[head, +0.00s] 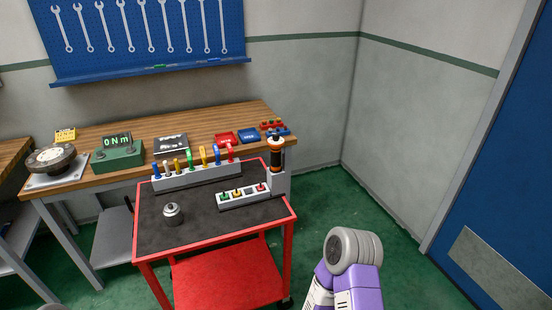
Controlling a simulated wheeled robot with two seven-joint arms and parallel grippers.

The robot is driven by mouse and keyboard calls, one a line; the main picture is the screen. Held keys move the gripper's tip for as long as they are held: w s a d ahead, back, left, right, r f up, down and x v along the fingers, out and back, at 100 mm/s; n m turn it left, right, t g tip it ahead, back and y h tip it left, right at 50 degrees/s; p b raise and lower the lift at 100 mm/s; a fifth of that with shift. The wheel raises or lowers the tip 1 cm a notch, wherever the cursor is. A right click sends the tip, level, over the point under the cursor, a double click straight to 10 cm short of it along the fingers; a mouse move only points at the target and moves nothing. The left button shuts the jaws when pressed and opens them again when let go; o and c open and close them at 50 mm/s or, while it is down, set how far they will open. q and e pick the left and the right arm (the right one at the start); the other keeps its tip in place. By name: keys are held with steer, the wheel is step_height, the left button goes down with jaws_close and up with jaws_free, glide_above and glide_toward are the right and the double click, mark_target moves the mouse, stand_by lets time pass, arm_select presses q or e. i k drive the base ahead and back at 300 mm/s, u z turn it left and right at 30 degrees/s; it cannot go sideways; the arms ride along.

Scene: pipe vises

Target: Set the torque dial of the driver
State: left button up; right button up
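A driver with a dark body and an orange band (276,153) stands upright in a grey holder (278,183) at the right back corner of the red cart (267,231). Its dial marks are too small to read. A green box with a lit display reading about "0 Nm" (119,153) stands on the wooden bench. Part of my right arm, purple and grey, shows at the bottom right, apart from the cart. Neither of my grippers is in view.
A grey rack of coloured-handled tools (197,175), a block with coloured caps (243,196) and a small metal cylinder (173,213) are on the cart. Red and blue trays (224,137) lie on the bench (190,124). The cart's front-middle top is clear.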

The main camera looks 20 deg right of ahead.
mark_target(275, 136)
steer(key=z, duration=2.2)
steer(key=i, duration=1.5)
steer(key=u, duration=1.95)
